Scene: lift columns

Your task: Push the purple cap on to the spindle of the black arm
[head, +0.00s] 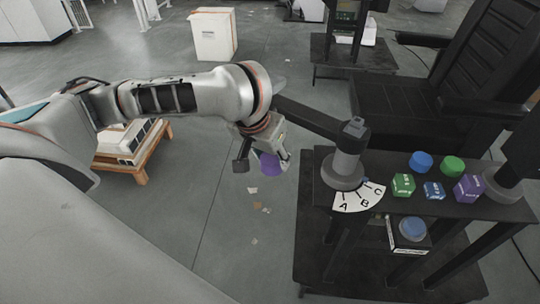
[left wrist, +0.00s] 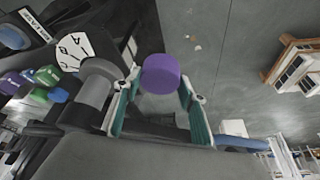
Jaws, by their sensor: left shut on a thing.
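The purple cap (head: 270,164) is between the fingers of my left gripper (head: 263,158), left of the black table. My left gripper is shut on it; the cap also shows at the fingertips in the left wrist view (left wrist: 160,72). The black arm (head: 310,117) reaches left from the top of a grey column (head: 347,165) and passes behind my gripper. The black arm also shows behind the fingers in the left wrist view (left wrist: 165,131). Its outer end and spindle are hidden, so I cannot tell whether the cap touches it. My right gripper is not in view.
A dial marked A, B, C (head: 358,197) lies at the column's foot. Green (head: 403,185), blue (head: 433,190) and purple (head: 468,188) cubes and blue (head: 421,161) and green (head: 453,165) caps stand on the black table (head: 315,198). Floor left of it is mostly clear.

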